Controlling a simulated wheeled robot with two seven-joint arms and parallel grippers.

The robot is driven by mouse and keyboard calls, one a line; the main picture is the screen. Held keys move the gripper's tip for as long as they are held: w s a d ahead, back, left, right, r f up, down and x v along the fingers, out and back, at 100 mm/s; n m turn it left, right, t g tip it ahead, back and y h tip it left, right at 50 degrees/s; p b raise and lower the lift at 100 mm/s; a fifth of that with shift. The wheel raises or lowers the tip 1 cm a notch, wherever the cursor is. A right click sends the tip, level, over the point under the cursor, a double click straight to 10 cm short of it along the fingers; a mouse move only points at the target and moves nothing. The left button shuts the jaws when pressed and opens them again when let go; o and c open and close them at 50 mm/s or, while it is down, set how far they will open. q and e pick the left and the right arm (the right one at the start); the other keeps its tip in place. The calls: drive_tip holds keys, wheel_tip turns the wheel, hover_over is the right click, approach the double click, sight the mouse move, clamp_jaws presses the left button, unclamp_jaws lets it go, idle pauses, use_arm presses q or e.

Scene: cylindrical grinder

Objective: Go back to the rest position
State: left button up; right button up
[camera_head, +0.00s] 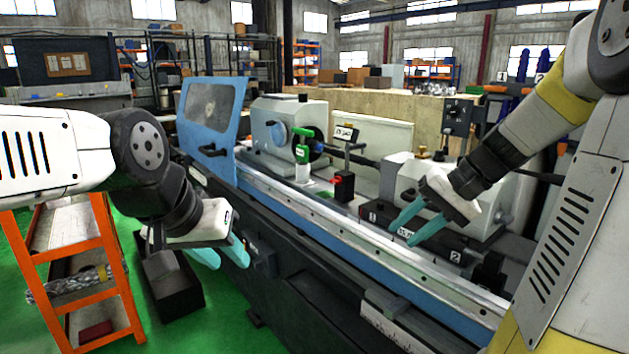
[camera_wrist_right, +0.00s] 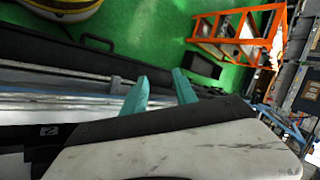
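My left gripper (camera_head: 222,254) hangs at the left in the head view, in front of the grinder's front side and above the green floor. Its teal fingers are apart with nothing seen between them. My right gripper (camera_head: 408,229) is over the right part of the blue and grey cylindrical grinder (camera_head: 340,226), near the label 1 and label 2 blocks. Its teal fingers are apart and empty. The right wrist view also shows these two fingers (camera_wrist_right: 160,91) spread, with the machine's edge and the floor beyond. Neither gripper holds anything that I can see.
An orange cart (camera_head: 124,280) with a metal part on its shelf stands at the left, and a dark box (camera_head: 172,290) is beside it. Green floor lies between.

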drive_tip(key=s+a+r+n+t+h, duration=0.1)
drive_tip(key=s+a+n+h, duration=0.1)
drive_tip(key=s, duration=0.4)
drive_tip(key=s+a+r+n+t+h, duration=0.1)
drive_tip(key=s+a+t+h, duration=0.1)
drive_tip(key=s, duration=0.4)
drive_tip(key=shift+s+a+r+n+h, duration=0.2)
drive_tip(key=shift+s+a+n+h, duration=0.15)
drive_tip(key=shift+a+n+h, duration=0.1)
